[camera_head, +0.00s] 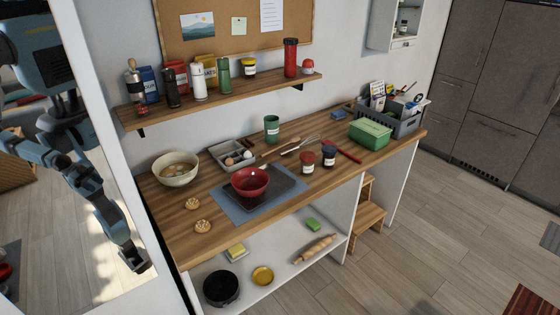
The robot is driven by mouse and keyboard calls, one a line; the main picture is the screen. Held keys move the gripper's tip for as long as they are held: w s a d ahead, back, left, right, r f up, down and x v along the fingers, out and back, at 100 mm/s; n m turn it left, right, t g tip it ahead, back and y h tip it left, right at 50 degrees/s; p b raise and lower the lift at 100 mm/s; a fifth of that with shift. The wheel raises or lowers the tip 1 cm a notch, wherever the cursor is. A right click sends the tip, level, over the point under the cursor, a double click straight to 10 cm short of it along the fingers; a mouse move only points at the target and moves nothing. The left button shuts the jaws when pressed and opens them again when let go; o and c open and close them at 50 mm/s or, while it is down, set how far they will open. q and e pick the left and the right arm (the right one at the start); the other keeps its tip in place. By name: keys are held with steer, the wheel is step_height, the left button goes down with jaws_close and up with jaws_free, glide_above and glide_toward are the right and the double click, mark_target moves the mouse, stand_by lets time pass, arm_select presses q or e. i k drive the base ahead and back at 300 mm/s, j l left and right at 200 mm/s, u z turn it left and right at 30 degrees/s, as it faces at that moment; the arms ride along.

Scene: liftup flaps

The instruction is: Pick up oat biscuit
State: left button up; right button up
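Two round, pale brown oat biscuits lie flat on the left end of the wooden worktop. One biscuit (193,203) is a little farther back, and the other biscuit (203,226) is nearer the front edge. They are apart from each other, and nothing touches them. A blue-grey arm with a dark gripper (132,262) shows at the left, against a bright panel that looks like a mirror. I cannot tell whether I see it directly or reflected. It appears clear of the biscuits, and its fingers are too small to read. My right gripper is not in view.
Behind the biscuits stands a cream bowl (176,168). To their right, a red bowl (249,182) sits on a blue-grey mat (228,208). A wall shelf (235,92) with jars overhangs the back. The worktop around the biscuits is clear.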

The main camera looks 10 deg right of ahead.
mark_target(203, 226)
steer(key=i+l+u, duration=0.15)
steer(key=l+u, duration=0.15)
steer(key=l, duration=0.2)
steer(key=l+u, duration=0.3)
steer(key=l, duration=0.2)
steer(key=l+u, duration=0.1)
steer(key=l, duration=0.4)
steer(key=i+l+u, duration=0.15)
steer(key=l, duration=2.4)
